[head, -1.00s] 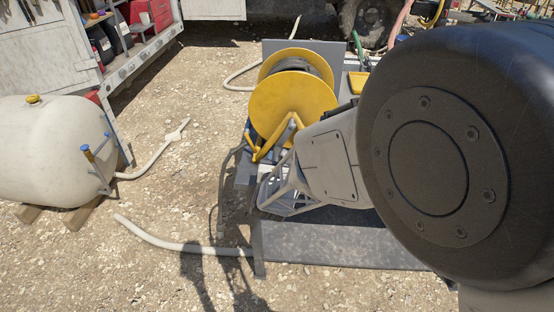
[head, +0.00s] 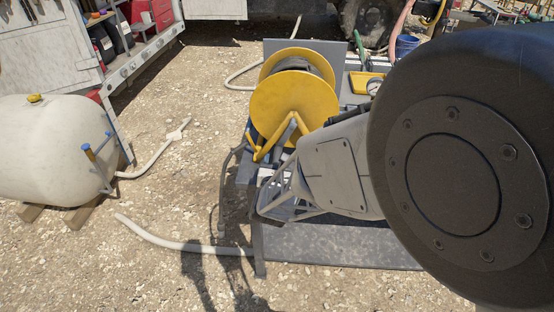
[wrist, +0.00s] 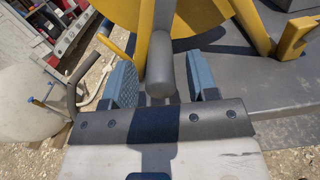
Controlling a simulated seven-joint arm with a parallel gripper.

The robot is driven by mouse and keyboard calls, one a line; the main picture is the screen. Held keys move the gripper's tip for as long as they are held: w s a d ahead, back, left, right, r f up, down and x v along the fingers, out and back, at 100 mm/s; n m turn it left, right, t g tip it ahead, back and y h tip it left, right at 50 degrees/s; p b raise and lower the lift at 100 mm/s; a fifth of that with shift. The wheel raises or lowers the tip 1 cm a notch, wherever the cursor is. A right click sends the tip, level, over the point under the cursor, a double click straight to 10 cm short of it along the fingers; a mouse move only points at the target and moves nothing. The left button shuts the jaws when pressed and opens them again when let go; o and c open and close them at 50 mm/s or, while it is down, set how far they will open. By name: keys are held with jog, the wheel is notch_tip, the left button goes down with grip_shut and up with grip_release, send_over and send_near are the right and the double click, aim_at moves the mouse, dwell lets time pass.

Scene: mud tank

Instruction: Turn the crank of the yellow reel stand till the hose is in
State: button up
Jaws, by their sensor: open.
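The yellow reel (head: 290,98) stands on its yellow stand (head: 262,152) on a grey bench, with dark hose (head: 302,65) wound between its discs. A stretch of dark hose (head: 222,200) hangs off the bench's left edge; it also shows in the wrist view (wrist: 76,80). In the wrist view the crank's grey handle (wrist: 160,78) hangs from a yellow arm (wrist: 146,35) and points toward me. My gripper (wrist: 163,82) is open, its two blue-grey fingers on either side of the handle with gaps visible. In the head view my arm hides part of the bench.
The grey bench (head: 330,250) extends in front of the reel. A yellow tray (head: 362,82) and a blue bucket (head: 406,45) are behind at right. A cream tank (head: 50,150) stands on the left, with a pale hose (head: 170,243) on open gravel.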

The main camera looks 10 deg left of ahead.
jog(key=shift+s, duration=2.95)
jog(key=n, duration=1.1)
jog(key=shift+w+d+f, duration=0.1)
jog(key=shift+w, duration=0.1)
jog(key=shift+w, duration=0.15)
jog(key=shift+w, duration=3.75)
